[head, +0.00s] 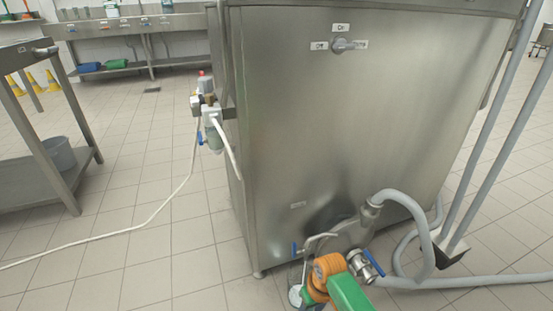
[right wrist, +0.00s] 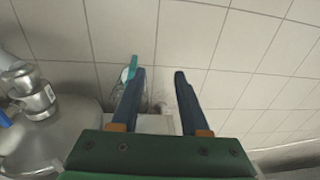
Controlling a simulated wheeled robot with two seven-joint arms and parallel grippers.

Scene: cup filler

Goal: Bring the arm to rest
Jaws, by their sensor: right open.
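My right arm's green and orange links come in at the bottom of the head view, low in front of the steel machine (head: 350,130). The right gripper shows in the right wrist view (right wrist: 159,75). Its two blue fingers are apart, with floor tile and no held object visible between the tips. A glassy, greyish object (right wrist: 118,90) with a teal part lies beside the left finger; I cannot tell what it is. My left gripper is not in view.
A steel valve (head: 361,267) with a blue handle and a grey hose (head: 425,240) are close right of my arm. A white cable (head: 140,223) crosses the floor at left. A steel table (head: 40,185) stands farther left. Tiled floor between is open.

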